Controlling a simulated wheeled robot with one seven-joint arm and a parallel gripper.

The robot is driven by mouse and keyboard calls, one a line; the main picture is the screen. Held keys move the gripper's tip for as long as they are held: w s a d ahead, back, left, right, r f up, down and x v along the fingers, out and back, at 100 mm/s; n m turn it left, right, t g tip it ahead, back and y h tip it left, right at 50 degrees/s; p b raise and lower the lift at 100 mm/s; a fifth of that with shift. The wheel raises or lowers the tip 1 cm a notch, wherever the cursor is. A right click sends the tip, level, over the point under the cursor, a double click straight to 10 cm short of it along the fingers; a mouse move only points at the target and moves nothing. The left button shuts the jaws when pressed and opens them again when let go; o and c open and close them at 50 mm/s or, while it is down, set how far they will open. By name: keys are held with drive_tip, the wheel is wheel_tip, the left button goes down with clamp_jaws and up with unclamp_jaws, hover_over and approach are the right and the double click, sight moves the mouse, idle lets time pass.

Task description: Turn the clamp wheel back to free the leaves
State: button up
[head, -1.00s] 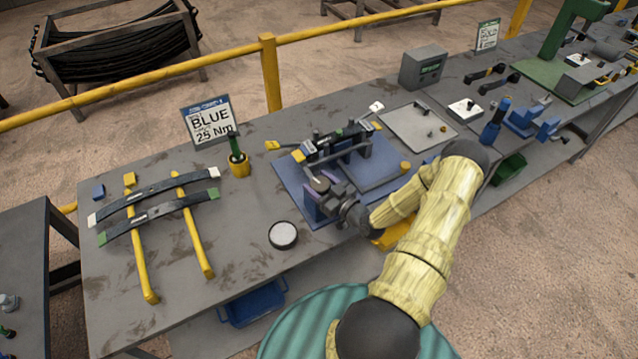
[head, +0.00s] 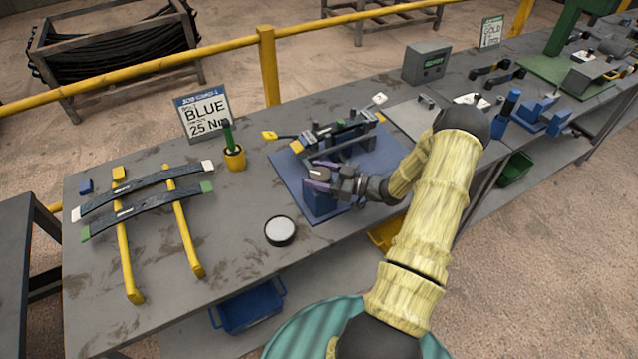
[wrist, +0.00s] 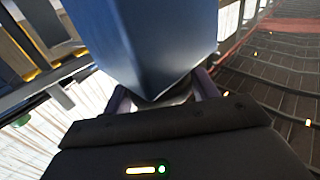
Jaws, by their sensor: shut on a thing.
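The clamp wheel (head: 319,173) is a small round grey disc on top of the blue clamp block (head: 322,205), at the front of the blue base plate (head: 287,170). My gripper (head: 322,178) reaches it from the right, its purple fingers shut around the wheel. The wrist view shows the blue block close up, with purple fingers on both sides of its lower end; the wheel is mostly hidden there. The dark leaves (head: 338,131) lie stacked in the fixture behind the wheel, with yellow and white end tips.
Two loose leaves (head: 148,203) rest across yellow rails (head: 184,228) at left. A round white-topped tin (head: 280,230) stands left of the clamp. A green-handled tool stands in a yellow cup (head: 235,158). A sign (head: 207,115) reads BLUE 25 Nm.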

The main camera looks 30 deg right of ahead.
drive_tip(key=n+g+y+b, duration=0.3)
drive_tip(key=g, duration=0.1)
drive_tip(key=shift+f, duration=0.15)
drive_tip(key=shift+a+n+g+y+b, duration=0.1)
drive_tip(key=shift+n+g+y+b, duration=0.5)
drive_tip(key=shift+n+g, duration=0.6)
drive_tip(key=shift+r+g, duration=0.2)
drive_tip(key=shift+g, duration=0.1)
drive_tip(key=o, duration=1)
drive_tip(key=shift+c, duration=0.2)
